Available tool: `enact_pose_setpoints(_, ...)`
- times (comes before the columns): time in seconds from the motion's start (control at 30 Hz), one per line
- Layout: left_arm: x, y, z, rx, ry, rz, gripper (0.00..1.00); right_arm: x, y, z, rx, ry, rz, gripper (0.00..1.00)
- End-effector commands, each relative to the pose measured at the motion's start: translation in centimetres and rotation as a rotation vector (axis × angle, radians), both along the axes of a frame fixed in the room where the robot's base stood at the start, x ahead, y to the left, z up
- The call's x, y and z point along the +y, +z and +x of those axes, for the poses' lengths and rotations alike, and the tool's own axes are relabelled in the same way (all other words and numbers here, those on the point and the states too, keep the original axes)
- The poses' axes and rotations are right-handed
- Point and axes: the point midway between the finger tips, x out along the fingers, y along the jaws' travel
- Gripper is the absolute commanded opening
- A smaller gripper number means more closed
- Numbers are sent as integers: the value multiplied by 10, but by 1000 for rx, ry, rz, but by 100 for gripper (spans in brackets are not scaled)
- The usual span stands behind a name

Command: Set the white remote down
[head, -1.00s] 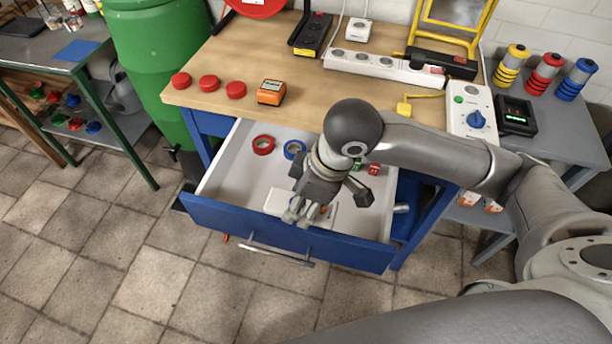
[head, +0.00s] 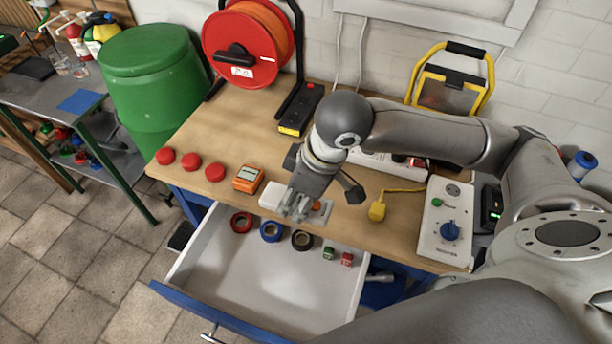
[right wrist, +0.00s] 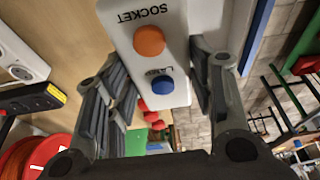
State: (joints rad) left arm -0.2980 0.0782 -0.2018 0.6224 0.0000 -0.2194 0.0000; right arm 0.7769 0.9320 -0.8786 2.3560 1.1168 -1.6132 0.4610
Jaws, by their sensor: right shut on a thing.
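The white remote (head: 272,196) is in my right gripper (head: 297,206), over the front part of the wooden worktop (head: 240,135), just behind the open drawer. In the right wrist view the remote (right wrist: 150,64) shows an orange button marked SOCKET and a blue button marked LAMP. The fingers of the right gripper (right wrist: 160,95) are on both sides of it. In the head view the gripper covers its middle. I cannot tell whether the remote touches the worktop. My left gripper is not in view.
An orange meter (head: 247,179) and several red discs (head: 215,173) lie left of the remote. A yellow plug (head: 377,211) and a white control box (head: 445,222) are to its right. The open drawer (head: 270,275) holds tape rolls (head: 271,231) and small blocks (head: 329,253).

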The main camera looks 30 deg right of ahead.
Motion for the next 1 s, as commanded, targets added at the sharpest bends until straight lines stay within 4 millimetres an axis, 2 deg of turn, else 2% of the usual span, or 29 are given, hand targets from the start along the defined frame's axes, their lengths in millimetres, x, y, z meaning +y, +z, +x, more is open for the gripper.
enact_pose_setpoints(0.2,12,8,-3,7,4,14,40,-34,-23,43,2,-9,-4,23)
enact_pose_setpoints(0.3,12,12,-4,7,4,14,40,-46,-33,60,2,-8,-3,23)
enact_pose_setpoints(0.5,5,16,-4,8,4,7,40,-63,-70,84,2,-3,-2,23)
enact_pose_setpoints(0.7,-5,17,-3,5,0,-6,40,-70,-86,94,-1,0,-1,23)
enact_pose_setpoints(0.87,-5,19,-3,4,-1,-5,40,-74,-93,99,0,-1,-3,23)
enact_pose_setpoints(1.0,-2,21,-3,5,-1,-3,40,-74,-115,99,3,-1,-1,23)
